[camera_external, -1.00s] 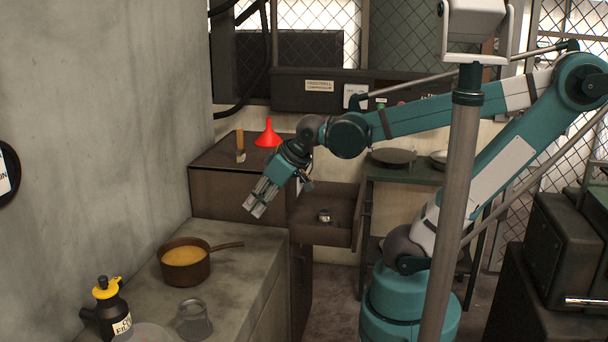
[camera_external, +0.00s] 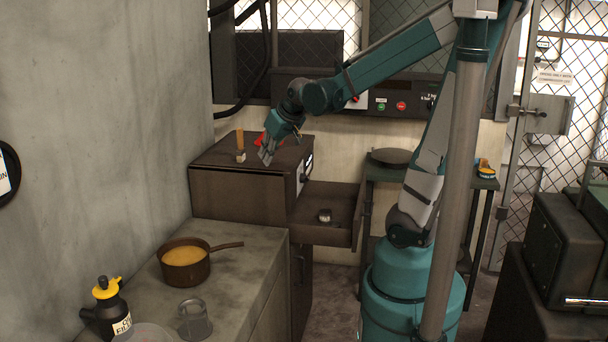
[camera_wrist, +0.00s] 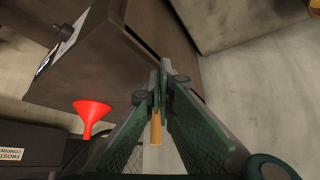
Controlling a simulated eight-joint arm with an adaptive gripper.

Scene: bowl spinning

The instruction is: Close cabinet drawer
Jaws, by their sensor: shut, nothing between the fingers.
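The brown cabinet (camera_external: 235,195) stands at the back end of the counter. Its drawer (camera_external: 318,235) sticks out to the right, open, with a small metal item (camera_external: 324,215) inside. My gripper (camera_external: 267,160) is over the cabinet top, beside the red funnel (camera_external: 262,139), and away from the drawer. In the wrist view, my gripper (camera_wrist: 162,68) has its fingers together with nothing between them. The brown cabinet (camera_wrist: 95,65) fills the upper left there. I cannot make out the drawer clearly in that view.
A wooden-handled tool (camera_external: 240,142) stands on the cabinet top near my gripper. A pot of yellow food (camera_external: 186,274), a metal cup (camera_external: 195,320) and a black bottle (camera_external: 110,315) are on the counter. A side table (camera_external: 425,178) stands right of the drawer.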

